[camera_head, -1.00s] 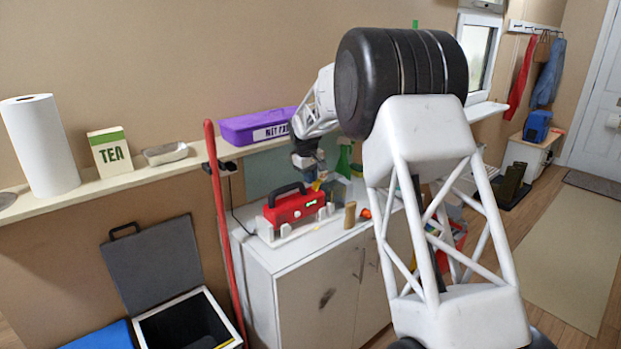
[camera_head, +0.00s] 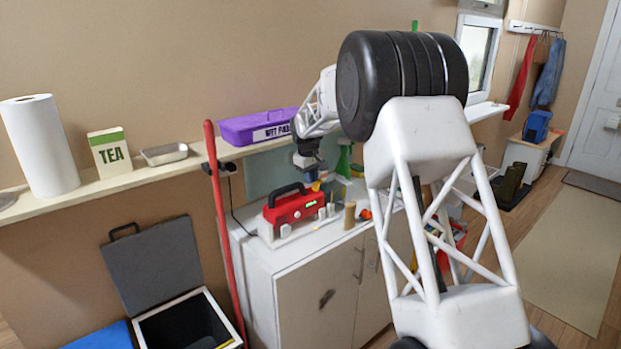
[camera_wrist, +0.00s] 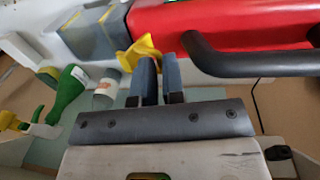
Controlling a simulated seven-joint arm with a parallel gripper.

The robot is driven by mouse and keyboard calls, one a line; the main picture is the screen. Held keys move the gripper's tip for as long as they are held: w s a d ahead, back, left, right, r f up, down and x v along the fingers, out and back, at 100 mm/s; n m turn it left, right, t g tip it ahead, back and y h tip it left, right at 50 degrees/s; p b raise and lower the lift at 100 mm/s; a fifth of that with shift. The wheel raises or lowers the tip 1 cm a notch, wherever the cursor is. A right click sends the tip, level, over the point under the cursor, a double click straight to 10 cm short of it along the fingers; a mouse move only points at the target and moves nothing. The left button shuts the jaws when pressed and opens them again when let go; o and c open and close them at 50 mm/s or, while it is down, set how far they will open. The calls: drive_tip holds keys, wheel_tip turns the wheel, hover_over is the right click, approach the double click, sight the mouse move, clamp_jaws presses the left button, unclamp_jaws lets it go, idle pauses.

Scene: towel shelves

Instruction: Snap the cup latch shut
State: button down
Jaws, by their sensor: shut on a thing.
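The red machine (camera_head: 295,208) with a dark carry handle stands on the white cabinet, and its red body (camera_wrist: 215,20) and handle fill the upper right of the wrist view. The yellow latch (camera_wrist: 138,52) sits at its side, by a grey-blue cup-like part (camera_wrist: 95,38). My gripper (camera_wrist: 159,65) has its two dark fingers close together at the latch, shut on it; the fingers hide part of it. In the head view my gripper (camera_head: 317,182) is at the machine's right end, where the contact is too small to make out.
A tan block (camera_head: 350,214) and a green spray bottle (camera_head: 344,160) stand near the machine on the cabinet (camera_head: 300,290). The bottle (camera_wrist: 68,95) also shows in the wrist view. A shelf above holds a purple box (camera_head: 258,126). A red pole (camera_head: 222,230) leans left of the cabinet.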

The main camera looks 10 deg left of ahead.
sight(319, 180)
drive_tip(key=shift+w+d+f, duration=0.1)
drive_tip(key=shift+d+f, duration=0.05)
drive_tip(key=g+y, duration=0.1)
drive_tip(key=w+d+g+y, duration=0.1)
drive_tip(key=shift+w+d+g+y, duration=0.2)
drive_tip(key=shift+g+y, duration=0.1)
drive_tip(key=shift+w+d+g+y, duration=0.55)
drive_tip(key=shift+g+y, duration=0.45)
drive_tip(key=shift+w+d+f+g+y, duration=0.35)
drive_tip(key=shift+w+d+g+y, duration=0.15)
drive_tip(key=shift+g+y, duration=0.4)
drive_tip(key=shift+w+d+f+g+y, duration=0.2)
drive_tip(key=shift+f+g+y, duration=0.05)
drive_tip(key=shift+g+y, duration=0.2)
drive_tip(key=shift+w+d+f+g+y, duration=0.15)
drive_tip(key=shift+d+f+g+y, duration=0.05)
drive_tip(key=shift+g+y, duration=0.25)
drive_tip(key=c, duration=1.2)
unclamp_jaws()
drive_tip(key=shift+r, duration=0.1)
drive_tip(key=shift+c, duration=0.2)
drive_tip(key=a+r+v, duration=0.1)
drive_tip(key=v, duration=0.8)
drive_tip(key=shift+s+r, duration=0.35)
drive_tip(key=shift+d, duration=0.1)
